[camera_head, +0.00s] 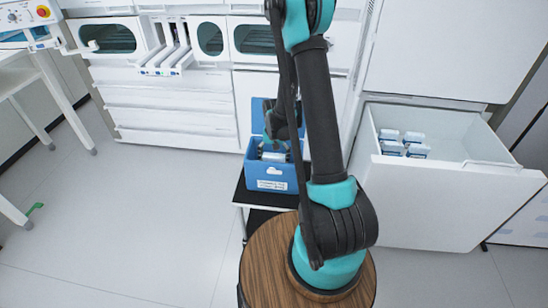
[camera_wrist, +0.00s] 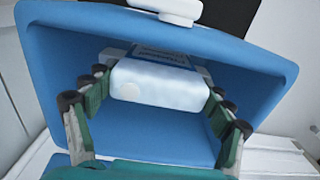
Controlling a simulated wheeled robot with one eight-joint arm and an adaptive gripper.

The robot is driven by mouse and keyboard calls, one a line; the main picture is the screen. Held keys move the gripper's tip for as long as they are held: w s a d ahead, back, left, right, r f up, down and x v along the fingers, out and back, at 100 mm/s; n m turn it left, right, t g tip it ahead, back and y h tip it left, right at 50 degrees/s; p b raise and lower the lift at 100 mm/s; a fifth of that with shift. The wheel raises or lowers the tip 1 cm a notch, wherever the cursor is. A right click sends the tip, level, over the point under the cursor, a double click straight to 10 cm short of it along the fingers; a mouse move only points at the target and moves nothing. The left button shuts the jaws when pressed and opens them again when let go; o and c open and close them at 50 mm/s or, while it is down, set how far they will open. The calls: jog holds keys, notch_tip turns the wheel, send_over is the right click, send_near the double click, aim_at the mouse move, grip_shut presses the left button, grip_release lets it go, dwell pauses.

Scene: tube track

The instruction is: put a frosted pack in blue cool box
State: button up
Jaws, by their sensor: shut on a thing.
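The blue cool box (camera_head: 271,177) stands on a small black-topped stand, with its lid (camera_head: 257,113) raised at the back. My gripper (camera_head: 274,145) points down at the box's opening. A pale pack shows between the fingers in the head view (camera_head: 272,156). In the wrist view, the green-padded fingers (camera_wrist: 158,84) are closed on both sides of a white frosted pack (camera_wrist: 158,88). Blue box surfaces (camera_wrist: 60,90) surround the pack there. I cannot tell whether the pack touches the box floor.
An open white drawer (camera_head: 440,205) at the right holds several similar packs (camera_head: 403,143). White cabinets with dark windows (camera_head: 165,105) line the back. A white table (camera_head: 40,75) stands at the left. The floor (camera_head: 130,220) between is mostly clear.

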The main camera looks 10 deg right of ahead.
jog(key=shift+f, duration=0.15)
jog(key=shift+f, duration=0.25)
dwell(0.3)
jog(key=o, duration=1.2)
notch_tip(320, 180, up, 12)
dwell(0.9)
